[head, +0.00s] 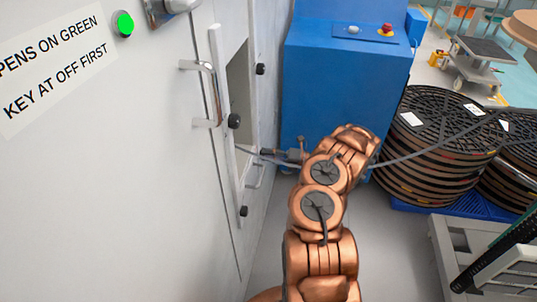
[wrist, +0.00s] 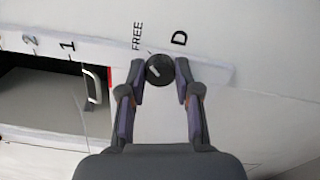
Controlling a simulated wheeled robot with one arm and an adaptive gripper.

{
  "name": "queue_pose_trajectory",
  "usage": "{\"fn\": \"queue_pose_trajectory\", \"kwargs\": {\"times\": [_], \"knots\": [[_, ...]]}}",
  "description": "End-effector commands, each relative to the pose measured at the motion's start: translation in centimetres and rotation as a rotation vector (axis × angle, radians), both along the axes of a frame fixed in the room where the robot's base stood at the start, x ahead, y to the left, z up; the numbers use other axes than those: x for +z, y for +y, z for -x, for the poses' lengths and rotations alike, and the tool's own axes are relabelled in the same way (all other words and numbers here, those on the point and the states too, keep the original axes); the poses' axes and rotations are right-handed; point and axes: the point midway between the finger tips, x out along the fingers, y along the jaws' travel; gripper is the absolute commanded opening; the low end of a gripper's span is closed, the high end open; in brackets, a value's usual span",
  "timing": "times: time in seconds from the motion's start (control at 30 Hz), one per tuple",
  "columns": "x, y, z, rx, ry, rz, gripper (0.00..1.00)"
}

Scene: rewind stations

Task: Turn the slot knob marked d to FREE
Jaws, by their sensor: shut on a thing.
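In the wrist view a round black knob (wrist: 160,70) sits on a pale strip, with a letter D (wrist: 179,38) and the word FREE (wrist: 137,37) printed beside it. A short pale mark shows on the left part of its face; its exact direction is hard to tell. My gripper (wrist: 161,74) is shut on this knob, one finger on each side. In the head view my gripper (head: 277,153) reaches the white cabinet front at the lower right of a tall window. It hides the knob there.
An open compartment with a metal handle (wrist: 92,85) lies left of the knob in the wrist view. The head view shows other black knobs (head: 234,121), a door handle (head: 206,94), a lit green lamp (head: 123,24), a blue cabinet (head: 340,85) and stacked reels (head: 430,145).

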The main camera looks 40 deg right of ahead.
Motion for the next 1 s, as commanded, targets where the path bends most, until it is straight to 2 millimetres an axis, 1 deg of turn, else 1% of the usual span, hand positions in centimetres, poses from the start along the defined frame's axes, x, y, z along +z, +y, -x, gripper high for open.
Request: {"fn": "queue_pose_trajectory", "kwargs": {"times": [0.6, 0.63, 0.83, 0.87, 1.0], "knots": [[-0.04, -0.04, -0.03, -0.002, 0.026, -0.029, 0.00], [-0.04, -0.04, -0.03, -0.001, 0.027, -0.029, 0.35], [-0.02, -0.03, -0.02, -0.001, 0.026, -0.028, 0.56], [-0.01, -0.03, -0.02, -0.001, 0.026, -0.028, 0.57], [-0.01, -0.03, -0.02, -0.001, 0.026, -0.028, 0.57]]}}
